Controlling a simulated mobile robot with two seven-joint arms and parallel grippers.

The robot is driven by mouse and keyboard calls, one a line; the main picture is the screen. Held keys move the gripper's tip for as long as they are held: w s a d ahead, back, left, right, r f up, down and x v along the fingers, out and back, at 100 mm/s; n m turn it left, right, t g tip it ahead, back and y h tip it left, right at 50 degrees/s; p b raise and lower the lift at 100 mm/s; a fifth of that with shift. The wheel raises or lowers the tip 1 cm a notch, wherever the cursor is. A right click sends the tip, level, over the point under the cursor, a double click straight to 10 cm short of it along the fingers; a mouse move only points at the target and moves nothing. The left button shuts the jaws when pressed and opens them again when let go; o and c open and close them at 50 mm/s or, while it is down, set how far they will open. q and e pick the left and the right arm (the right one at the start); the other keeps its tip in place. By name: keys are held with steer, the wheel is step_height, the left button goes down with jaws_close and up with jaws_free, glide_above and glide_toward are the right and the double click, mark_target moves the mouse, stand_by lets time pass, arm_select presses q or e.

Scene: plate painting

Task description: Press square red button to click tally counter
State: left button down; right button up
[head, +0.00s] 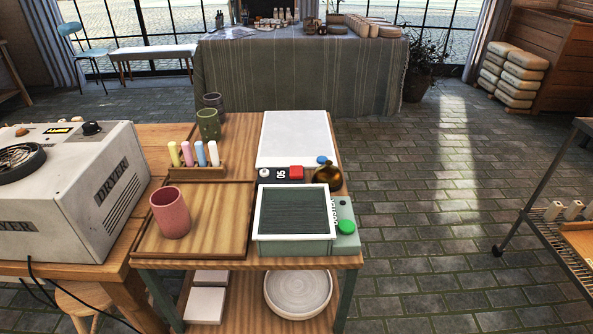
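The tally counter (281,174) is a small dark box with white digits, which look like "05". It stands on the wooden table between the white board and the green-grey box. The square red button (296,172) is at its right end. A round pale knob is at its left end. Neither of my grippers shows in the head view.
Close around the counter are a white board (295,138), a brown round pot (328,177), a blue knob (322,160) and a screened box (293,247) with a green button (346,227). A pink cup (170,212), chalk-like sticks (200,154) and a dryer (70,190) are left.

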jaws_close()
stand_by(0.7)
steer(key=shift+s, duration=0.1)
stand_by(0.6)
